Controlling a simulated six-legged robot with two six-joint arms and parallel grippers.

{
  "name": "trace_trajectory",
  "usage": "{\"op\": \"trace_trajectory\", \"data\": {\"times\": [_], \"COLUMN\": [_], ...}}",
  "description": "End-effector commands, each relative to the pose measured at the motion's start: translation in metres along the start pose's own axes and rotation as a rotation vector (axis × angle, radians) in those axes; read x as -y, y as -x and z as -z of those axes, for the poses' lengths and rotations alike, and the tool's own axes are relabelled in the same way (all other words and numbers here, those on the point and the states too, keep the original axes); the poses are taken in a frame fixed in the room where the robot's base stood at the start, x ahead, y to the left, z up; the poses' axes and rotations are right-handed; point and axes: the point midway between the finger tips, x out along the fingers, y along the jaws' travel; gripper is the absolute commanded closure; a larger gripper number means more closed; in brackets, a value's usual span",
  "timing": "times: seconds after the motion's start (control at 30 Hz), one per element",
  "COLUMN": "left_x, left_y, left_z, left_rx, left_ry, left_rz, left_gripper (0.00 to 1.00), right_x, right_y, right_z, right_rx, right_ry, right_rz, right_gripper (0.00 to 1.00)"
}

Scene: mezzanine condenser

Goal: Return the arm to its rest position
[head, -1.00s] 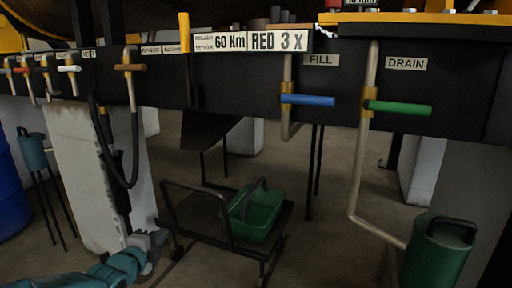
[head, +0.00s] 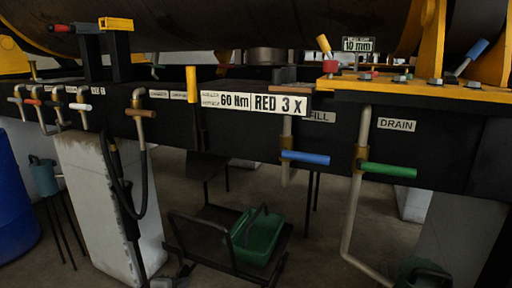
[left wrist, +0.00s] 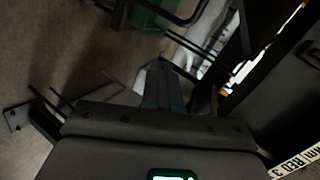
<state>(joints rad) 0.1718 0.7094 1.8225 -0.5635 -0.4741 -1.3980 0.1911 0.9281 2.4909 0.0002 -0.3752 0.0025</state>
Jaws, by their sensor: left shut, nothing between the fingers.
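My left gripper shows in the left wrist view (left wrist: 165,85), with its dark fingers together and nothing between them. In the head view only a small grey piece of it (head: 172,280) shows at the bottom edge, low beside the black cart. The rest of my left arm is below the picture. My right gripper is in neither view.
A black cart (head: 180,238) holds a green tray (head: 262,240). Above is a black beam with a blue-handled valve (head: 305,158) and a green-handled valve (head: 388,170). A pale pillar (head: 95,200), a black hose (head: 140,208) and a blue barrel (head: 15,205) stand left.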

Motion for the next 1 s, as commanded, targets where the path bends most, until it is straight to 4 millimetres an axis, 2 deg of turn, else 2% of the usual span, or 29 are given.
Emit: {"op": "trace_trajectory", "data": {"times": [0.03,0.17,0.27,0.4,0.5,0.6,0.7,0.83,1.0], "left_x": [0.008,-0.033,-0.066,-0.114,-0.147,-0.183,-0.197,-0.2,-0.2], "left_y": [0.02,0.056,0.093,0.16,0.208,0.247,0.272,0.276,0.276], "left_z": [0.018,0.052,0.079,0.118,0.139,0.153,0.159,0.159,0.159], "left_rx": [-0.01,-0.002,0.043,0.183,0.338,0.539,0.717,0.847,0.879], "left_ry": [0.064,0.305,0.533,0.89,1.145,1.402,1.612,1.786,1.839], "left_rz": [-0.068,-0.256,-0.41,-0.631,-0.757,-0.842,-0.847,-0.804,-0.787], "left_gripper": [1.0,1.0,1.0,1.0,1.0,1.0,1.0,1.0,1.0], "right_x": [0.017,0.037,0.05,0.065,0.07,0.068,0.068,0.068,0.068], "right_y": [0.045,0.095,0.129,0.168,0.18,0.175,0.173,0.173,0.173], "right_z": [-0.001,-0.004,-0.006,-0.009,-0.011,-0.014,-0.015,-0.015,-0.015], "right_rx": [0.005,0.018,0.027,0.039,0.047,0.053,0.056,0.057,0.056], "right_ry": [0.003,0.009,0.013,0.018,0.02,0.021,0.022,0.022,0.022], "right_rz": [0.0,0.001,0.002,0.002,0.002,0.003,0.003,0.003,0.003], "right_gripper": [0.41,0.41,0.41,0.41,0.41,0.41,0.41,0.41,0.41]}}
